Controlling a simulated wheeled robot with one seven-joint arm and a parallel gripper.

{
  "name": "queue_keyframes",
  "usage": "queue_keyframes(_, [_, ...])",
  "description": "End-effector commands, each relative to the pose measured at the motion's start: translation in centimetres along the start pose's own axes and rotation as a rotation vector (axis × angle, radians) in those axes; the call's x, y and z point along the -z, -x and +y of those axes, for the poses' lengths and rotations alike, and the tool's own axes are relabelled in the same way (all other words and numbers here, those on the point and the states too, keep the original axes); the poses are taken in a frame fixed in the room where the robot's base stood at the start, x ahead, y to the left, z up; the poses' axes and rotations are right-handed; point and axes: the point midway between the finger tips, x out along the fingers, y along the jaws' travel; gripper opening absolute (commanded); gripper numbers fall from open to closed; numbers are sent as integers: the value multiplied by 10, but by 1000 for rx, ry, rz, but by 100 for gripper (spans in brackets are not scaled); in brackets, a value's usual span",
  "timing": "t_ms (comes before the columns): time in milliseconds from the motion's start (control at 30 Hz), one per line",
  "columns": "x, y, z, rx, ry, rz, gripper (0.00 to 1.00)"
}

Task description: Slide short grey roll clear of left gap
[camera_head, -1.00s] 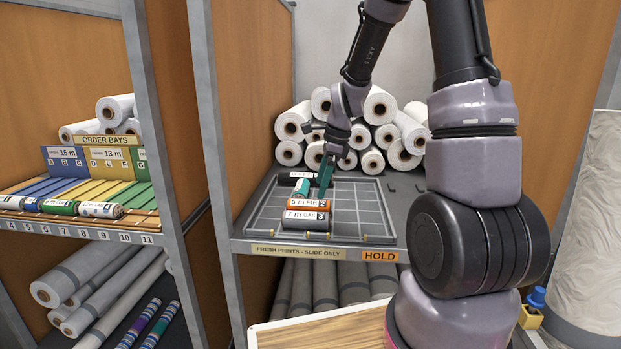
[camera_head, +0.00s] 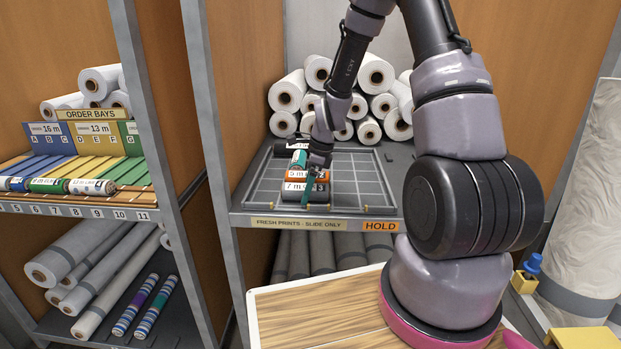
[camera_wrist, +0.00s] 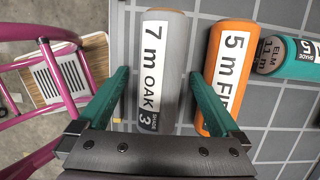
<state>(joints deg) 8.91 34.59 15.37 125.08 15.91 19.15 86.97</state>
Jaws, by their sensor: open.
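The grey roll (camera_wrist: 178,60), labelled 7 m OAK 3, lies in the middle of the wrist view and at the front of the left group on the tray in the head view (camera_head: 298,188). My gripper (camera_wrist: 158,76) is open, with one green finger on each side of this roll. The right finger lies between it and the orange roll (camera_wrist: 228,80), partly covering the orange roll's edge. In the head view my gripper (camera_head: 308,180) is down over the rolls and hides part of them. Contact and finger depth cannot be told.
A teal ELM roll (camera_wrist: 290,56) lies right of the orange roll, and a dark roll (camera_head: 286,150) lies at the tray's back left. The gridded tray (camera_head: 362,180) is bare on its right side. White rolls (camera_head: 287,92) are stacked behind.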

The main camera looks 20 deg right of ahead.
Motion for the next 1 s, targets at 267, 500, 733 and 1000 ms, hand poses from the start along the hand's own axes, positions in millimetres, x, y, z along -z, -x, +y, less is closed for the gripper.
queue_keyframes(267, [0,-4,0,1,1,-1,100])
queue_keyframes(500, [0,-4,0,0,1,0,39])
queue_keyframes(733, [3,-3,0,1,-1,0,6])
queue_keyframes(1000, [26,4,0,1,-3,-1,6])
